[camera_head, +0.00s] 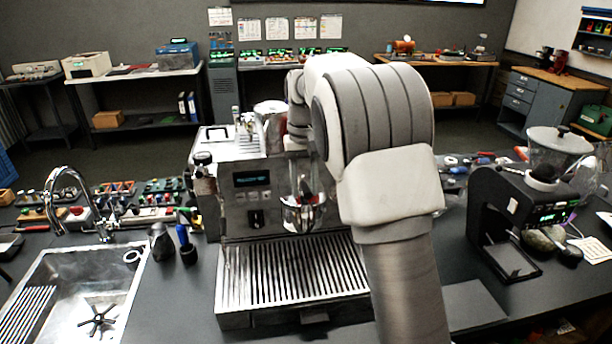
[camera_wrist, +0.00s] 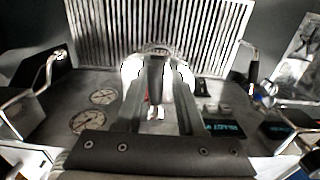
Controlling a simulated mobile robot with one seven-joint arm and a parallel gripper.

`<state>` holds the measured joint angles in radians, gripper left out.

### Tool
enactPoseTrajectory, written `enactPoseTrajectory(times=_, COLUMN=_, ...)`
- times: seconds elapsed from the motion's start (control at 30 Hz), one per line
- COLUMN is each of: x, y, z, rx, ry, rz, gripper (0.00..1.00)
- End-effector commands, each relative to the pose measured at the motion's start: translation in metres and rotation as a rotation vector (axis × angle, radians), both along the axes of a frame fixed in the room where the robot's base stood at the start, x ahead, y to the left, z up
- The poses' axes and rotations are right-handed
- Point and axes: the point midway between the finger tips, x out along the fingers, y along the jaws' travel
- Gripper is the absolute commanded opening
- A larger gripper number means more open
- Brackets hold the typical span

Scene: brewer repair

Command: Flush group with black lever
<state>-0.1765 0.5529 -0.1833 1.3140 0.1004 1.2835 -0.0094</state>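The espresso machine (camera_head: 255,185) stands at the centre of the counter, its small display (camera_head: 252,179) lit. Its chrome group (camera_head: 302,212) shows on the front, partly beside my arm. My gripper (camera_wrist: 157,72) is seen from the wrist, its two fingers apart. A dark upright piece, perhaps the black lever (camera_wrist: 156,78), lies between the fingers, with chrome around it. Gaps seem to show on both sides of it, and I cannot tell whether a finger touches it.
The slatted drip tray (camera_head: 290,272) lies under the group and also fills the top of the wrist view (camera_wrist: 100,35). A sink with a tap (camera_head: 75,290) is at left, with a metal pitcher (camera_head: 161,242) beside it. A black grinder (camera_head: 510,215) stands at right.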

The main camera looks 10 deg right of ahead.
Motion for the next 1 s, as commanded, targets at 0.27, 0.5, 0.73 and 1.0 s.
enactPoseTrajectory(times=0.27, x=0.0, y=0.012, z=0.002, rx=0.0, ry=0.002, rz=-0.139, gripper=0.38)
enactPoseTrajectory(times=0.5, x=0.002, y=0.021, z=0.003, rx=0.0, ry=0.001, rz=-0.259, gripper=0.38)
enactPoseTrajectory(times=0.73, x=0.005, y=0.029, z=0.002, rx=-0.002, ry=0.001, rz=-0.369, gripper=0.38)
enactPoseTrajectory(times=1.0, x=0.007, y=0.034, z=0.0, rx=0.0, ry=-0.001, rz=-0.44, gripper=0.38)
